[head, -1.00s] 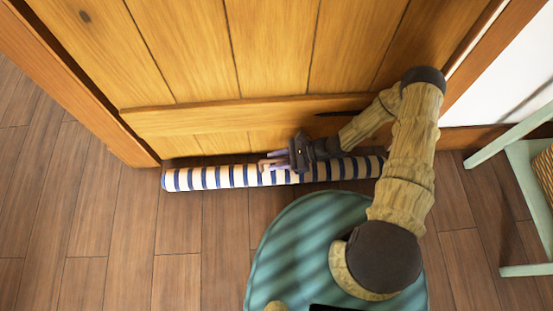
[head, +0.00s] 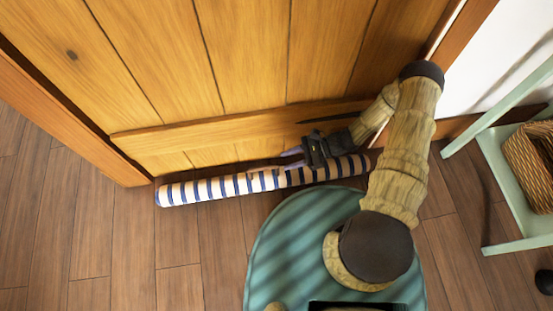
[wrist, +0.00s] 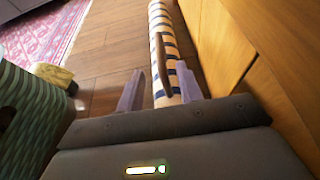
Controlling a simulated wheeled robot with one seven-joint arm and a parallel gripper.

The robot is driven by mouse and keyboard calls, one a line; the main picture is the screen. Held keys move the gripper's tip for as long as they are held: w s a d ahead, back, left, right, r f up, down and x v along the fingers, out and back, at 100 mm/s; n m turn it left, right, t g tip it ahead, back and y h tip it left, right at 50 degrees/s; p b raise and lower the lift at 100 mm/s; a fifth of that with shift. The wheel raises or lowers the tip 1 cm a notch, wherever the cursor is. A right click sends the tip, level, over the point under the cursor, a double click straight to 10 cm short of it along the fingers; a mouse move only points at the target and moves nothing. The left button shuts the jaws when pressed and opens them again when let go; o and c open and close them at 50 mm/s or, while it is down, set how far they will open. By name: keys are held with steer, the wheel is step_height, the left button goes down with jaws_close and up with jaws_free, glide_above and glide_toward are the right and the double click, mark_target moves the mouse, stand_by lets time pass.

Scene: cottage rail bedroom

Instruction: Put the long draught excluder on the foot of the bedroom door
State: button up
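The long draught excluder (head: 205,189), a roll with cream and dark blue stripes, lies on the floor along the foot of the wooden bedroom door (head: 240,60), roughly parallel to it. Whether it touches the door I cannot tell. My gripper (head: 286,162) is over its middle to right part. In the wrist view, my gripper's pale fingers (wrist: 159,88) stand wide apart, and the excluder (wrist: 160,25) runs away beyond them. A thin brown strip (wrist: 162,66) shows between the fingers; I cannot tell what it is.
A pale green stand (head: 495,165) with a wicker basket (head: 530,160) is at the right by the white wall. A dark object (head: 544,281) lies at the lower right. A pink rug (wrist: 45,35) shows in the wrist view. The wooden floor at left is clear.

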steer(key=shift+v, duration=1)
